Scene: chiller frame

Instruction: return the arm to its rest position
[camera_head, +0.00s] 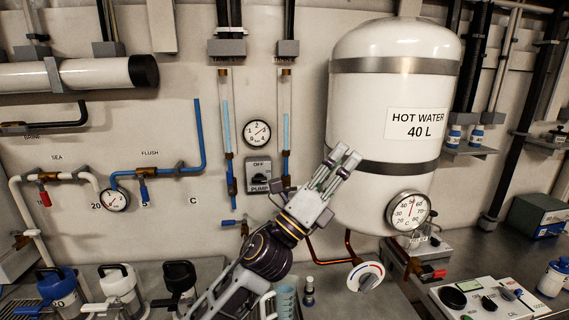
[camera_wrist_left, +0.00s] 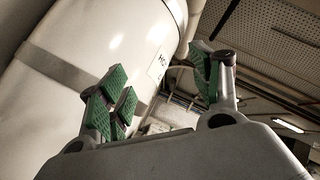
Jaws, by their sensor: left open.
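My left arm comes in from the bottom of the head view. Its left gripper (camera_head: 341,163) is raised in front of the lower left side of the white hot water tank (camera_head: 390,90). In the left wrist view the green-padded fingers (camera_wrist_left: 165,95) stand apart with nothing between them. The tank fills the left of that view, close behind the fingers. I cannot tell from these views whether the fingers touch the tank. My right gripper is in neither view.
A pump switch (camera_head: 258,175) is on the wall left of the gripper. Blue, white and black jugs (camera_head: 120,286) stand at lower left. A control panel (camera_head: 488,300) lies at lower right.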

